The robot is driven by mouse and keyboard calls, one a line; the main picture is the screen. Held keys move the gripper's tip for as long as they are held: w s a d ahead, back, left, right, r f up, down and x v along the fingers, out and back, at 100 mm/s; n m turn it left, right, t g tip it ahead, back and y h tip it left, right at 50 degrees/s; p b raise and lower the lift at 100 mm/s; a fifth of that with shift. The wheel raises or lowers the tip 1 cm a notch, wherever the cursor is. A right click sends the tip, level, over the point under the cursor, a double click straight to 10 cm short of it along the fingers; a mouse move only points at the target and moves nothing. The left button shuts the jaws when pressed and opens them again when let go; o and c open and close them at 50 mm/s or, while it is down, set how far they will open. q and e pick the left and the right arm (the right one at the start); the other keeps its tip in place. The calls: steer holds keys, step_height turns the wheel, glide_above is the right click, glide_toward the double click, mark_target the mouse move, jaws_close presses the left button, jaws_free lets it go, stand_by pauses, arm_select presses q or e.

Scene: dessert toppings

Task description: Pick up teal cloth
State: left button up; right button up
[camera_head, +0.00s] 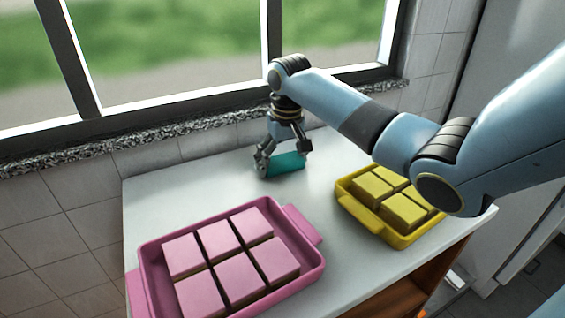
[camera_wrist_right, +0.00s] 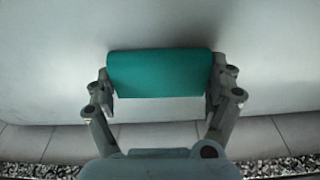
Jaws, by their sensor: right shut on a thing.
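The teal cloth (camera_head: 287,163) is a small block-like shape at the back of the white table, near the window wall. My right gripper (camera_head: 283,166) reaches down over it, with its fingers on either side. In the right wrist view the cloth (camera_wrist_right: 160,74) spans between the two fingertips of the right gripper (camera_wrist_right: 160,88), which is shut on its ends. I cannot tell whether the cloth touches the table or is slightly above it. My left gripper is not in view.
A pink tray (camera_head: 318,262) with several pink cake squares stands at the front left of the white table (camera_head: 150,200). A yellow tray (camera_head: 360,217) with several yellow squares stands at the right, below my right arm. The tiled wall and window sill (camera_head: 130,149) bound the back.

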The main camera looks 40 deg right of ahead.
mark_target(282, 158)
steer(key=shift+r, duration=0.1)
step_height(282, 158, up, 4)
steer(key=shift+r, duration=0.15)
steer(key=s+d+r, duration=0.6)
steer(key=d, duration=0.4)
steer(key=shift+r+p, duration=0.25)
steer(key=shift+p, duration=0.05)
